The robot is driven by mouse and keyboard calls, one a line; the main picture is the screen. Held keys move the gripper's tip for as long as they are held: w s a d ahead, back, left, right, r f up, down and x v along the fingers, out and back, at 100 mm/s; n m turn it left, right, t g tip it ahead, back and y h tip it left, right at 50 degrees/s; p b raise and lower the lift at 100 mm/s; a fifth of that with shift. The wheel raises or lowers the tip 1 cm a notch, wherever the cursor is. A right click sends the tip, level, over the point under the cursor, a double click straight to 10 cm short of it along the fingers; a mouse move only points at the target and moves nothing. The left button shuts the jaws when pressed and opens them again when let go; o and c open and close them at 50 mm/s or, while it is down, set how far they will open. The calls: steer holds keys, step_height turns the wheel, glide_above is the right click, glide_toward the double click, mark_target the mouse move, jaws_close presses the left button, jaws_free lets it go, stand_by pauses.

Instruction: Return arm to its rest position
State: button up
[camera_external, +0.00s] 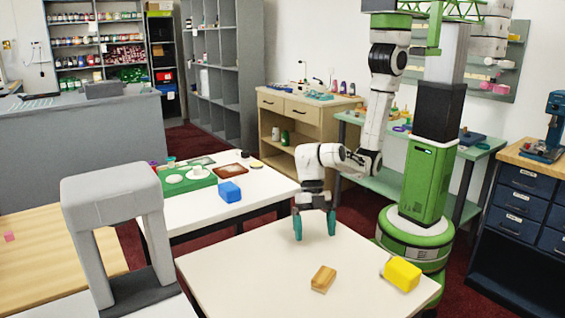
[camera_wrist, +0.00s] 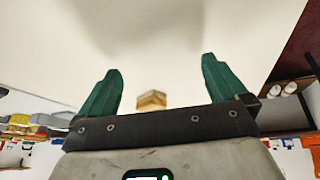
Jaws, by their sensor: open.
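My gripper (camera_external: 315,226) has two teal fingers, spread apart with nothing between them. It hangs low over the white table (camera_external: 240,262), near its far edge. My arm reaches down to it from my green column at the right. In the wrist view my gripper (camera_wrist: 160,88) is also open, with pale table surface beyond the fingers. A small wooden block (camera_external: 323,279) lies on the table in front of the gripper, apart from it. What looks like the same block (camera_wrist: 151,100) shows between the fingers in the wrist view, farther off.
A yellow block (camera_external: 402,274) lies at the table's right side. A second white table (camera_external: 255,184) behind holds a blue block (camera_external: 230,192) and a green tray (camera_external: 168,187). A grey arch-shaped object (camera_external: 110,205) stands at the left. Blue drawers (camera_external: 525,205) stand at the right.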

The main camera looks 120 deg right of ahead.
steer(key=s+d+m, duration=0.1)
steer(key=s+d, duration=0.2)
steer(key=s+d+m+t+h, duration=0.1)
steer(key=s+d+m, duration=0.1)
steer(key=s+d, duration=0.1)
steer(key=s+d+m+t+p, duration=0.1)
steer(key=s+d, duration=0.2)
steer(key=shift+s+r+m+h, duration=0.1)
steer(key=shift+s+m+h, duration=0.1)
steer(key=shift+m+h, duration=0.1)
steer(key=s+d+f+m+g+h+b, duration=0.1)
steer(key=s+d+f+m, duration=0.2)
steer(key=s+d+m, duration=0.2)
steer(key=s+d+f+m+g+h+b, duration=0.1)
steer(key=s+d+f+m+b, duration=0.1)
steer(key=s+d+m, duration=0.3)
steer(key=s+d+f, duration=0.1)
steer(key=s+d, duration=0.1)
steer(key=s, duration=0.1)
steer(key=shift+s+f+g+h, duration=0.15)
steer(key=shift+f+g+h, duration=0.1)
steer(key=shift+g+h, duration=0.15)
